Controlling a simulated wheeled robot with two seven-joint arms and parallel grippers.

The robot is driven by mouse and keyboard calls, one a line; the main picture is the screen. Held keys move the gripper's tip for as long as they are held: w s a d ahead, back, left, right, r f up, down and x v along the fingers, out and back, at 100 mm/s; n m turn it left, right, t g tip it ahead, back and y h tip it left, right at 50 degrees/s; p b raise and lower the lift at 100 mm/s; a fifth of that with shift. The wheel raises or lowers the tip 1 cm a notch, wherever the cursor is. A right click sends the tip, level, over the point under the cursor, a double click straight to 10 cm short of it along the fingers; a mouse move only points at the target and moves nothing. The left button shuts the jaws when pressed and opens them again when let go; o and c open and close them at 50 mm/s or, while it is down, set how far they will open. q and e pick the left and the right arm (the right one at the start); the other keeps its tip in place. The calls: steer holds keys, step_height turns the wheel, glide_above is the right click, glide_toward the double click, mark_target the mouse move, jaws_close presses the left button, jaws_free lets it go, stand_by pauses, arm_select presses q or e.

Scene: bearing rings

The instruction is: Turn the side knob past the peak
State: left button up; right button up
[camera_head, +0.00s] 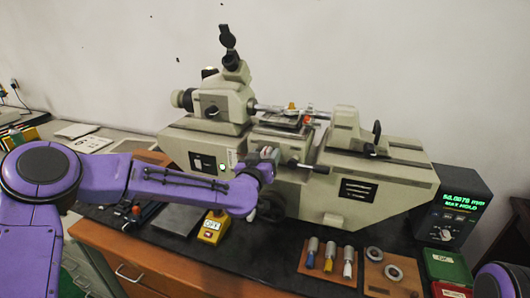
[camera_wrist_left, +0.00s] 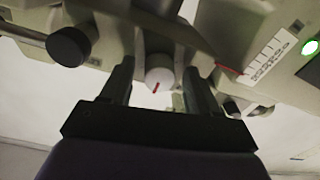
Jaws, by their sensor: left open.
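The side knob (camera_wrist_left: 160,74) is a pale round knob with a red mark on its face. It shows between the two dark fingers of my left gripper (camera_wrist_left: 157,68) in the left wrist view. The fingers are spread, with a gap visible on each side of the knob. In the head view my left gripper (camera_head: 266,157) is at the front of the beige measuring machine (camera_head: 393,185), and the knob is hard to make out there. A display box (camera_head: 462,206) at the right shows green digits, about 50.0079, and "MAX HOLD". My right gripper is out of view.
A black handwheel (camera_head: 271,207) sits below my left gripper. A black knob (camera_wrist_left: 69,46) is left of the fingers.

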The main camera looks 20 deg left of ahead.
arm_select(q)
steer(key=shift+s+d+r, duration=0.1)
steer(key=c, duration=1.1)
steer(key=shift+o, duration=0.3)
steer(key=shift+n+b, duration=0.3)
steer(key=shift+n, duration=0.1)
steer(key=n+b, duration=0.2)
steer(key=n, duration=0.2)
steer(key=n+b, duration=0.3)
steer(key=n, duration=0.2)
steer(key=shift+f, duration=0.2)
steer(key=shift+a+n+h+b, duration=0.1)
steer(key=shift+n+h+b, duration=0.05)
steer(key=shift+n+b, duration=1.65)
steer(key=shift+a+n+h+b, duration=0.15)
steer(key=shift+n+b, duration=1)
steer(key=shift+n, duration=1.25)
